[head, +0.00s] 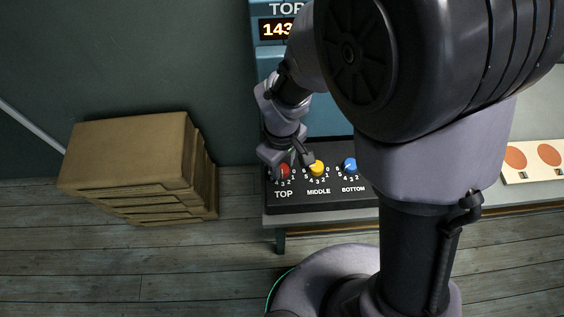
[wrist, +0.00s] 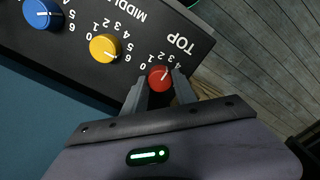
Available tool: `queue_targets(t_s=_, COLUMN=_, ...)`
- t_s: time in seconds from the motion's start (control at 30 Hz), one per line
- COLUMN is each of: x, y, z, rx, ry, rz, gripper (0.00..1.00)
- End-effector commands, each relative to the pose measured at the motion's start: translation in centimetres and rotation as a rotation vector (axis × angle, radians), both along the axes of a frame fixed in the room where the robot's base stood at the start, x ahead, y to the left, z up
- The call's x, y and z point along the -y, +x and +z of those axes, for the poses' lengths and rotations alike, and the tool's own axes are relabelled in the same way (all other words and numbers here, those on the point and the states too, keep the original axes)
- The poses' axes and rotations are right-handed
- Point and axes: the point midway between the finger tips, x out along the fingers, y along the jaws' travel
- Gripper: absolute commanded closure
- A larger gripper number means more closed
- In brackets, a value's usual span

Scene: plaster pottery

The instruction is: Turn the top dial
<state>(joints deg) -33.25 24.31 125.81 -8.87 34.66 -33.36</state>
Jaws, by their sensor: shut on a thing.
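The top dial (head: 283,171) is a red knob above the label TOP, at the left end of a black control panel (head: 330,203). It also shows in the wrist view as the red top dial (wrist: 159,78) with a white pointer line. My gripper (wrist: 159,88) has one finger on each side of the red knob and is shut on it. In the head view my gripper (head: 286,158) comes down over the dial from above and hides part of it and its numbers.
A yellow middle dial (head: 317,168) and a blue bottom dial (head: 350,165) sit to the right on the same panel. A display (head: 276,29) above reads 143, partly hidden by my arm. A stack of brown boxes (head: 130,150) stands at left. Plank floor is open in front.

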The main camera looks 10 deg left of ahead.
Motion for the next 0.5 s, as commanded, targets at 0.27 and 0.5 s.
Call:
queue_targets(t_s=0.27, x=-0.01, y=0.02, z=0.01, rx=0.001, ry=0.001, rz=0.000, gripper=1.00)
queue_targets(t_s=0.5, x=0.00, y=0.01, z=0.00, rx=0.000, ry=0.000, rz=0.000, gripper=0.45)
